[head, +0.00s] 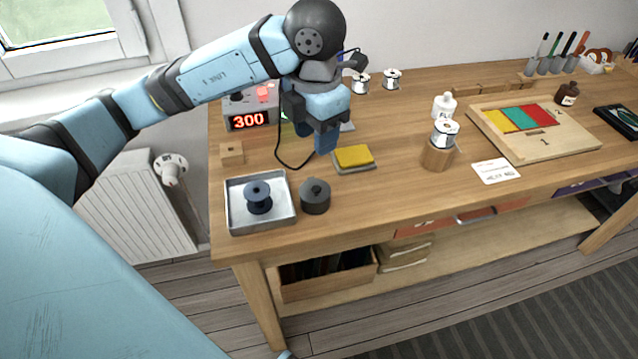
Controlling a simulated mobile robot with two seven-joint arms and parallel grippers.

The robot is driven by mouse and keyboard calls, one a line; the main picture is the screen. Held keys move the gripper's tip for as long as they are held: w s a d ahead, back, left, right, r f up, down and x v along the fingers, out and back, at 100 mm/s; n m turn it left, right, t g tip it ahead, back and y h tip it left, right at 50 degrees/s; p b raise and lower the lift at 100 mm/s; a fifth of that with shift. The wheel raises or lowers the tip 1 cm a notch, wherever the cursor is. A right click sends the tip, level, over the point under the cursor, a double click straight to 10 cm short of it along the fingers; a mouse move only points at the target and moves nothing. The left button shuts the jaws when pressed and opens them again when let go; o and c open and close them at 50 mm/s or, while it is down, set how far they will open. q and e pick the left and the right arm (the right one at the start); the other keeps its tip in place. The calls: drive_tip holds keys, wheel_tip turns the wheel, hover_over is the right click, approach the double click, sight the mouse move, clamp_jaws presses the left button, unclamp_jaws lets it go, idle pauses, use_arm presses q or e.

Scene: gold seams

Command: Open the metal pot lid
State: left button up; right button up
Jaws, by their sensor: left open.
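A small dark round pot (315,200) stands on the workbench near its front left edge. Its dark lid (316,184) with a small knob on top appears to be seated on it. My left gripper (320,138) is above the bench, farther back than the pot and apart from it. It is open, with nothing seen between its fingers, though its own body partly hides the far finger. My right gripper is not in view.
A station reading 300 (249,120) with a black cable stands behind.

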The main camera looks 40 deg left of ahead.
sight(316, 187)
use_arm(q)
wheel_tip(316, 187, down, 12)
drive_tip(key=shift+f+b, duration=0.2)
drive_tip(key=shift+b, duration=0.6)
clamp_jaws()
